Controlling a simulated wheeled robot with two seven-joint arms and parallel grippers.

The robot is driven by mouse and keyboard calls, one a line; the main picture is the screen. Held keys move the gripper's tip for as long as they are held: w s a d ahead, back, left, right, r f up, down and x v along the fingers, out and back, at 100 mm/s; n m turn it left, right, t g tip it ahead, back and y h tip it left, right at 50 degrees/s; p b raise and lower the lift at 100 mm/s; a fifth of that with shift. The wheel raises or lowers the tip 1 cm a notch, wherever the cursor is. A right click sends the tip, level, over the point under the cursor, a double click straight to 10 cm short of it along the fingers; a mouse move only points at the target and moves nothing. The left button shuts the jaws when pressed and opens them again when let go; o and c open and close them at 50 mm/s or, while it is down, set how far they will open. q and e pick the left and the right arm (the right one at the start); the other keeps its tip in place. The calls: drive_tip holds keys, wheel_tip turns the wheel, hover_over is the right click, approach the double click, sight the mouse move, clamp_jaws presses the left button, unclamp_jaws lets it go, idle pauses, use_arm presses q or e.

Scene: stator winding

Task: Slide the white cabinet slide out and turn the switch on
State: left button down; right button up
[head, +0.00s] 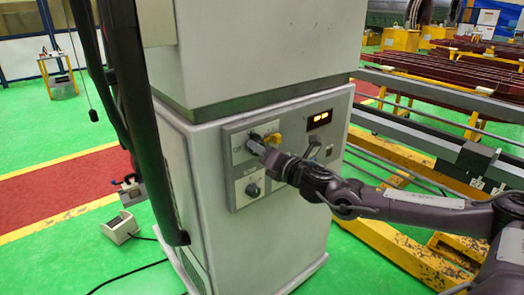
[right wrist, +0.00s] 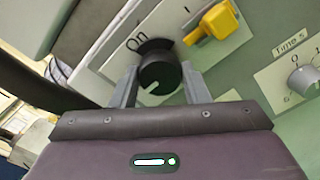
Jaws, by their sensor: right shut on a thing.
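The white cabinet (head: 215,90) stands upright in the middle of the head view, with a grey control panel (head: 238,200) on its front. In the right wrist view a round black switch knob (right wrist: 160,72) sits beside a printed "On" label, its white mark pointing toward the lower left. My right gripper (head: 264,148) reaches in from the right; in the right wrist view its two fingers (right wrist: 160,84) are shut on the knob, one on each side. In the head view the gripper partly hides the knob. I cannot make out a separate slide. My left gripper is not in view.
A yellow handle (right wrist: 212,24) sits close beside the held knob. Yellow frames and rails (head: 385,245) stand to the right.

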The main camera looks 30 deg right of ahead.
drive_tip(key=shift+m, duration=0.3)
drive_tip(key=m+p, duration=1.1)
drive_tip(key=m, duration=0.6)
drive_tip(key=shift+f, duration=0.15)
drive_tip(key=shift+m, duration=0.3)
idle(0.4)
drive_tip(key=o, duration=1)
drive_tip(key=shift+c, duration=0.2)
drive_tip(key=shift+s, duration=0.1)
